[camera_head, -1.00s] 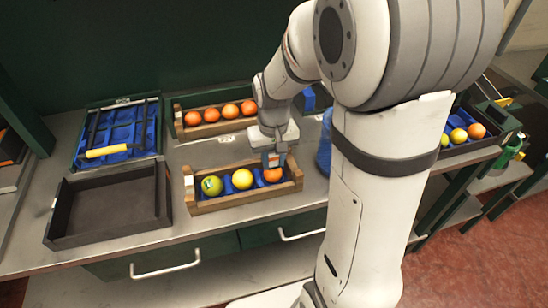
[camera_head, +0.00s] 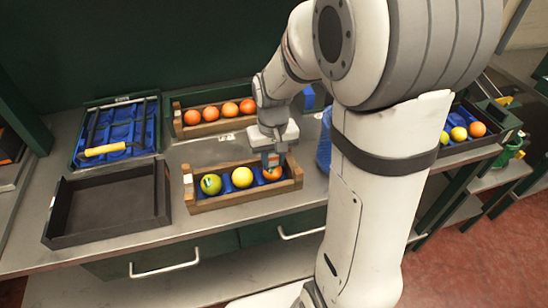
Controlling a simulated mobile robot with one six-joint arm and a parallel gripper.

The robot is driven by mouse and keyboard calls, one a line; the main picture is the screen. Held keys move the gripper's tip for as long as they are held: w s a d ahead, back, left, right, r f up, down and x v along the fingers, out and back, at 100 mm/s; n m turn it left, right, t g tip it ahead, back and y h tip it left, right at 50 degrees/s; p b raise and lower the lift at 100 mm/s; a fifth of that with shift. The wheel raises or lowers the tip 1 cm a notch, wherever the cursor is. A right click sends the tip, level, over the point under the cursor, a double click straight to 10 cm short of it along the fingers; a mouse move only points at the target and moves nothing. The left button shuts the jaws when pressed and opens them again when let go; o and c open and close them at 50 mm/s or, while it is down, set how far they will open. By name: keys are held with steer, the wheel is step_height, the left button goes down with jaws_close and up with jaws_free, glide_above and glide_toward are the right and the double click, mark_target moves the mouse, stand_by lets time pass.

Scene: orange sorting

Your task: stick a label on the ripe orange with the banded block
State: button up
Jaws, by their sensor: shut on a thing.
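A wooden crate (camera_head: 246,199) with a blue liner stands on the bench and holds a green fruit (camera_head: 211,184), a yellow fruit (camera_head: 242,177) and an orange fruit (camera_head: 272,174) in a row. The green fruit bears a small pale mark. My gripper (camera_head: 272,163) points down at the orange fruit at the crate's right end. It is shut on a small bluish block (camera_head: 268,158), whose lower end is at or just over the orange's top. Whether they touch, and any bands on the block, are too small to tell.
A second wooden crate (camera_head: 212,130) behind holds several oranges. An empty dark tray (camera_head: 110,235) lies front left, behind it a blue-lined tray (camera_head: 90,165) with a yellow-handled tool. Another fruit tray (camera_head: 466,148) stands at the right, beyond my arm.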

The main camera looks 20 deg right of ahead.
stand_by(0.3)
steer(key=shift+r+p, duration=2.7)
steer(key=shift+r, duration=0.8)
steer(key=shift+f, duration=0.1)
